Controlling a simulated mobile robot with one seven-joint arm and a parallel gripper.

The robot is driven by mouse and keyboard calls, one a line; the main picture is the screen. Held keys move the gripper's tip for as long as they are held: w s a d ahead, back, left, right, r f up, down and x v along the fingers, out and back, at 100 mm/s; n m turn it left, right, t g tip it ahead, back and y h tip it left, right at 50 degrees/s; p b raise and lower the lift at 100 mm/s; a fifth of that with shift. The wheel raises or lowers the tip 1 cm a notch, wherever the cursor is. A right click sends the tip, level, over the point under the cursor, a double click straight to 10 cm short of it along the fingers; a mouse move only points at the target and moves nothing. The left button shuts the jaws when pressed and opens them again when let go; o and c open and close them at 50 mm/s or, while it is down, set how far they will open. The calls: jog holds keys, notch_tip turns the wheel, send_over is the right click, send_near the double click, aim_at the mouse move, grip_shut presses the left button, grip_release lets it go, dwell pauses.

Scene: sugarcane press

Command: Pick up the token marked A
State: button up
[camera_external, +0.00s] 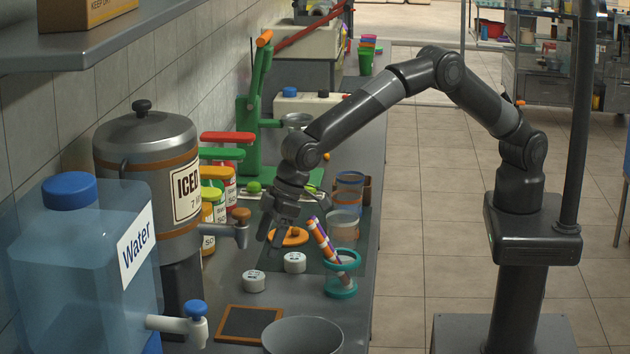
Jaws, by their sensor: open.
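Two small white round tokens lie on the grey counter. One token (253,282) is nearer the camera and to the left. The other token (294,262) is a little farther back and to the right. Both have small dark marks on top, too small to read, so I cannot tell which is marked A. My gripper (271,243) points down above the counter, a little behind the tokens, open and empty. It is apart from both tokens and partly overlaps an orange lid-like disc (294,238) in the picture.
A teal-rimmed jar (341,284) with striped sticks (321,240) stands right of the tokens, with clear cups (344,226) behind. In front are a framed dark board (250,323) and grey bowl (302,338). A metal urn (145,165) and water dispenser (80,270) stand left.

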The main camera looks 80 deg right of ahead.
aim_at(255, 275)
jog(key=x, duration=0.9)
jog(key=shift+f, duration=0.25)
jog(key=c, duration=1.1)
